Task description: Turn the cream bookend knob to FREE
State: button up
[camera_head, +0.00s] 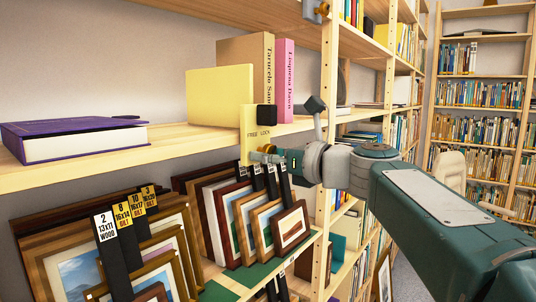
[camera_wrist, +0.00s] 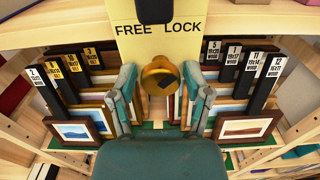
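The cream bookend plate (camera_head: 252,124) hangs at the shelf's front edge, and its face (camera_wrist: 160,42) shows FREE on the left and LOCK on the right in the wrist view. A round brass knob (camera_wrist: 152,76) sits below the lettering, with a dark mark on its right part. I cannot tell for sure which word the mark points to. My gripper (camera_wrist: 160,84) is open, with one finger on each side of the knob and small gaps showing. In the head view my gripper (camera_head: 277,155) is at the knob, and its fingers partly hide it.
A black block (camera_head: 266,118) is at the plate's upper right. A cream book (camera_head: 220,95), tan book and pink book stand above on the shelf (camera_head: 180,151). A purple book (camera_head: 75,137) lies at left. Framed prints with labelled black dividers (camera_wrist: 65,75) crowd below, on both sides.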

jog(key=shift+d, duration=0.1)
grip_shut()
jog(key=shift+n, duration=0.4)
jog(key=n, duration=0.3)
jog(key=shift+n, duration=0.4)
jog(key=n, duration=1.3)
jog(key=shift+f+n, duration=0.15)
jog(key=shift+n, duration=0.15)
